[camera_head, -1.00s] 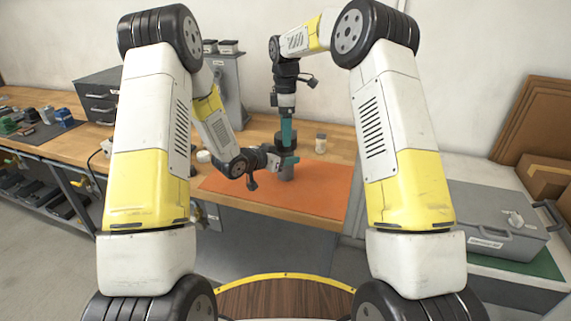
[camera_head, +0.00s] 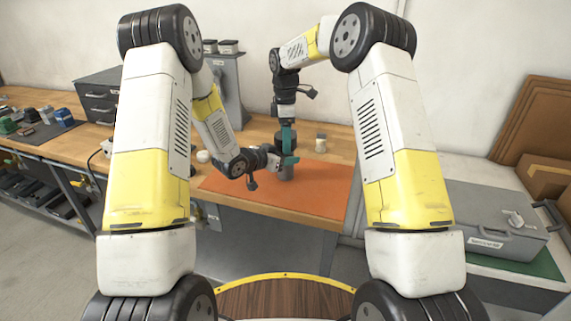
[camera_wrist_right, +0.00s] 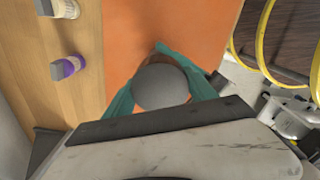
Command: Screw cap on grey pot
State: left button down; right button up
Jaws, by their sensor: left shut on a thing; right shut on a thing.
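The grey pot (camera_head: 286,174) stands upright near the back edge of the orange mat. My left gripper (camera_head: 284,162) reaches in from the left and is shut around the pot's upper part. My right gripper (camera_head: 287,141) points down from above and is shut on the dark grey round cap. In the right wrist view the cap's round top (camera_wrist_right: 160,87) sits between the two teal fingers. The cap is directly above the pot; the fingers hide the joint, so I cannot tell whether they touch.
The orange mat (camera_head: 315,195) is otherwise clear. A small bottle (camera_head: 321,143) stands behind it on the wooden bench. In the right wrist view, a purple-labelled bottle (camera_wrist_right: 68,67) and another bottle (camera_wrist_right: 65,8) stand left of the mat. A grey case (camera_head: 490,225) is at the right.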

jog(key=m, duration=1.8)
jog(key=shift+m, duration=0.4)
jog(key=o, duration=1.6)
jog(key=shift+c, duration=0.2)
jog(key=shift+r, duration=2.25)
